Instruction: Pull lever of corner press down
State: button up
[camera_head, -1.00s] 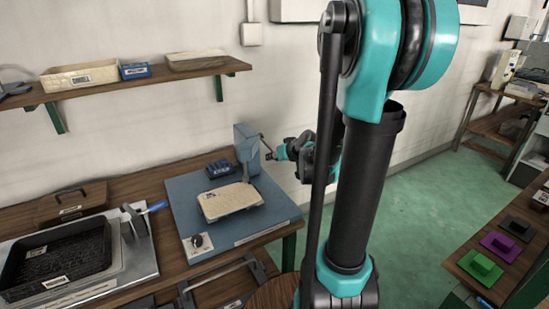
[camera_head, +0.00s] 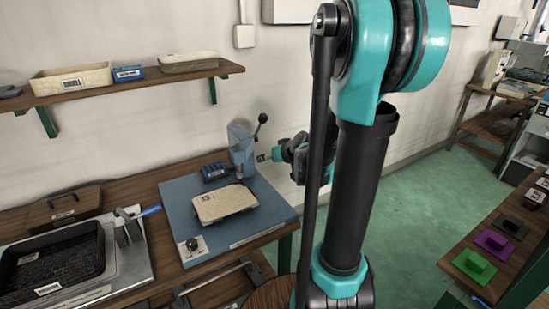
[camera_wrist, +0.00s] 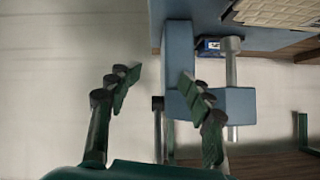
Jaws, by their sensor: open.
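The corner press (camera_head: 240,150) is a blue-grey upright block at the back right corner of a blue board. Its lever (camera_head: 258,131) now points up and slightly right, ending in a black ball knob. My gripper (camera_head: 270,156) is right of the press, below the knob and apart from it, partly hidden behind my arm. In the wrist view my gripper (camera_wrist: 158,86) is open with nothing gripped. The press (camera_wrist: 180,45) lies beyond the fingers, with a silver cylinder at its right. A thin dark-topped rod shows between the fingers; I cannot tell if it is the lever.
A beige tray panel (camera_head: 224,203) lies on the blue board (camera_head: 262,223), with a small blue bin (camera_head: 214,171) behind it. A black knob (camera_head: 192,244) is at the board's front left. A wall shelf (camera_head: 130,83) hangs above. The floor right of the bench is clear.

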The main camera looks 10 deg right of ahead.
jog(key=v, duration=1.1)
jog(key=shift+s+r, duration=0.25)
jog(key=shift+s, duration=0.05)
jog(key=shift+d, duration=0.1)
